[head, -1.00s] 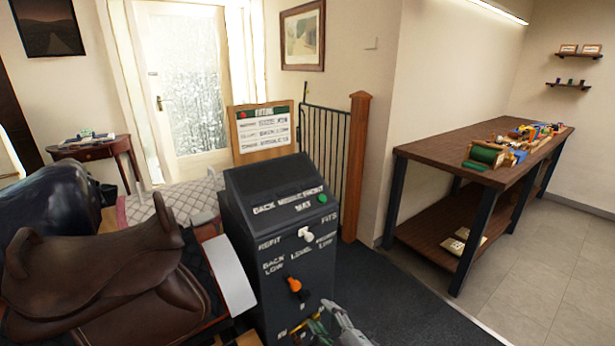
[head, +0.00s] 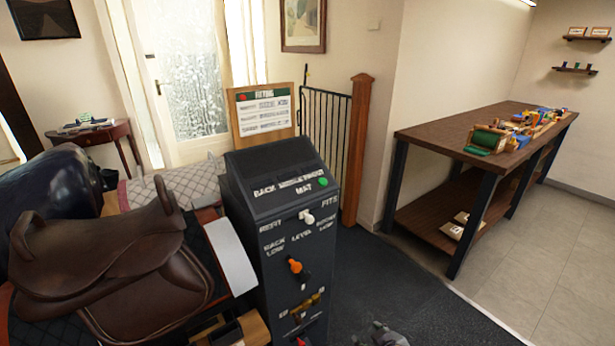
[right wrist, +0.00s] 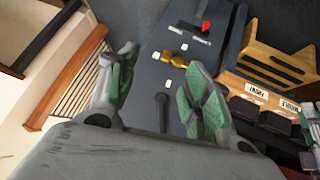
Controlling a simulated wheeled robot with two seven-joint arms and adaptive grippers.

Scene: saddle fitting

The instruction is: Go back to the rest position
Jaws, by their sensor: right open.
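My right gripper (right wrist: 160,85) is open and empty in the right wrist view, its green-padded fingers spread in front of the dark console. In the head view only a grey piece of my right arm or gripper (head: 382,334) shows at the bottom edge, apart from the console. The dark console (head: 262,235) stands upright with a green button (head: 323,181), a white switch (head: 306,217), an orange knob (head: 295,265) and a brass handle (head: 306,307). The brass handle also shows in the right wrist view (right wrist: 174,57). My left gripper is not in view.
A brown saddle (head: 100,255) sits left of the console. A wooden workbench (head: 440,134) with several small items stands at the right. A post (head: 357,150) and black railing (head: 322,120) stand behind the console. Dark floor (head: 400,285) between console and bench is clear.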

